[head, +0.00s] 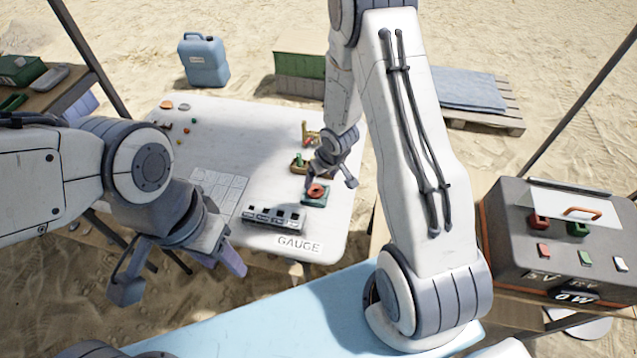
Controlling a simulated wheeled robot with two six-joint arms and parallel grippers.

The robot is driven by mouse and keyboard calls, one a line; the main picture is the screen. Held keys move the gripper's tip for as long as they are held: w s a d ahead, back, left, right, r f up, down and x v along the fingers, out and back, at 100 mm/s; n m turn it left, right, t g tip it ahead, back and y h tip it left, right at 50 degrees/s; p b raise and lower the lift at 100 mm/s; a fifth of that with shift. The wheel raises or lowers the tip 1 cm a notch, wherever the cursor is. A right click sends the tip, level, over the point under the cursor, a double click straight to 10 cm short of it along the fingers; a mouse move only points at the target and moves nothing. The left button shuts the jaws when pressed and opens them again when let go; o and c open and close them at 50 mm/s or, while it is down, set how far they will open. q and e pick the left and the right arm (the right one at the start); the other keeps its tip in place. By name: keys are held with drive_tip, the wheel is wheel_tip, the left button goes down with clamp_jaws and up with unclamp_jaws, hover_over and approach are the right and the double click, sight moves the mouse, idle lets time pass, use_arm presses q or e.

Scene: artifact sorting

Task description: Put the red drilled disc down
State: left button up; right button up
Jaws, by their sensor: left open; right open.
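The red drilled disc (317,190) rests on a small dark green square base (314,201) near the right side of the white table (225,120). My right gripper (332,183) is just above and around the disc, with its fingers open. Whether a finger touches the disc cannot be told. My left gripper (180,272) is open and empty, in front of the table's near left edge, away from the disc.
A dark slotted gauge block (274,216) and a GAUGE label (298,244) lie near the front edge. A wooden tray with a green piece (299,163) stands just behind the disc. Small coloured pieces (186,130) lie at the back left. A grey case (555,235) stands at the right.

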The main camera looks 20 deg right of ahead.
drive_tip(key=s+a+r+n, duration=0.1)
drive_tip(key=s+a+r, duration=0.2)
drive_tip(key=r, duration=0.3)
drive_tip(key=s+a+r+p, duration=0.1)
drive_tip(key=s+a+r, duration=0.1)
drive_tip(key=a+r, duration=0.25)
drive_tip(key=s+a+r+n, duration=0.1)
drive_tip(key=s+a+r, duration=0.15)
drive_tip(key=r, duration=0.45)
drive_tip(key=s+a+r+n+g, duration=0.1)
drive_tip(key=s+a+r, duration=0.2)
drive_tip(key=s, duration=0.6)
drive_tip(key=s+a+r+n+g, duration=0.2)
drive_tip(key=s+r, duration=0.3)
drive_tip(key=s, duration=0.4)
drive_tip(key=shift+s+a+r, duration=0.25)
drive_tip(key=shift+s+a, duration=0.1)
drive_tip(key=shift+a, duration=0.25)
